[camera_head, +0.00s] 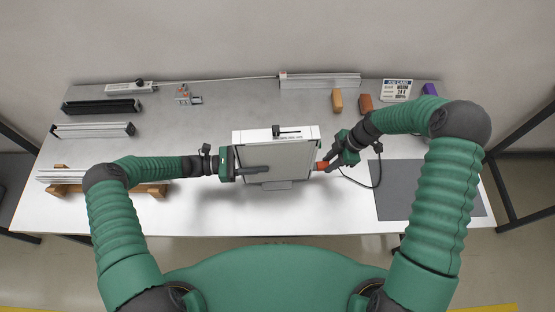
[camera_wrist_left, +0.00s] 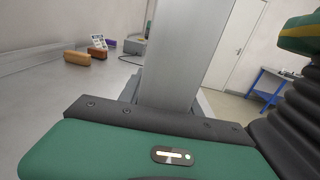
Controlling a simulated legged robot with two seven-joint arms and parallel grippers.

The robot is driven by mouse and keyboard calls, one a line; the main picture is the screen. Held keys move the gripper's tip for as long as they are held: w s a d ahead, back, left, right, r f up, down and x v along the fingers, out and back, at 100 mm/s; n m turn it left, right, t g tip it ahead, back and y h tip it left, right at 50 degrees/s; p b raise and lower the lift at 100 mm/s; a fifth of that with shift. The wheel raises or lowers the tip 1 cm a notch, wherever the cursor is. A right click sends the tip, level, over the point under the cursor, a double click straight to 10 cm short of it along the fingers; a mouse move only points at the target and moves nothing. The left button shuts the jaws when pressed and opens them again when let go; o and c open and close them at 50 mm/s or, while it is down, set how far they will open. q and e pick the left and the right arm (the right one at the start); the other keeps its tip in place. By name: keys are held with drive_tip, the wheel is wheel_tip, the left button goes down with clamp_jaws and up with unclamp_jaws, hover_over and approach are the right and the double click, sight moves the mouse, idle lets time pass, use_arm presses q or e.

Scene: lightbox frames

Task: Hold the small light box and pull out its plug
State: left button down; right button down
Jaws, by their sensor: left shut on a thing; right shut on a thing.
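The small light box (camera_head: 300,133) stands upright near the table's front middle, a pale panel with a white frame and a dark clip on top. My left gripper (camera_head: 240,168) is shut on the light box at its left edge, one dark finger across its front face. In the left wrist view the box's pale side (camera_wrist_left: 185,55) rises from between the jaws. The orange-red plug (camera_head: 321,166) is at the box's right edge, and my right gripper (camera_head: 332,162) is shut on it. I cannot tell whether the plug is still seated. A dark cord (camera_head: 372,184) hangs near the right gripper.
A grey mat (camera_head: 430,195) lies at right. Wooden blocks (camera_head: 337,101), a job card (camera_head: 397,90) and a purple item (camera_head: 429,89) lie at the back right. The table (camera_head: 225,120) is clear behind the box.

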drive_tip(key=shift+d, duration=0.2)
drive_tip(key=shift+w+d, duration=0.15)
drive_tip(key=shift+d, duration=2)
drive_tip(key=shift+r, duration=0.1)
use_arm(q)
drive_tip(key=c, duration=0.8)
unclamp_jaws()
use_arm(e)
wheel_tip(320, 180, up, 4)
drive_tip(key=shift+f, duration=0.1)
use_arm(q)
drive_tip(key=shift+o, duration=0.2)
drive_tip(key=a, duration=1.2)
drive_tip(key=shift+s, duration=0.3)
use_arm(e)
drive_tip(key=shift+a, duration=0.1)
use_arm(q)
drive_tip(key=shift+f, duration=0.1)
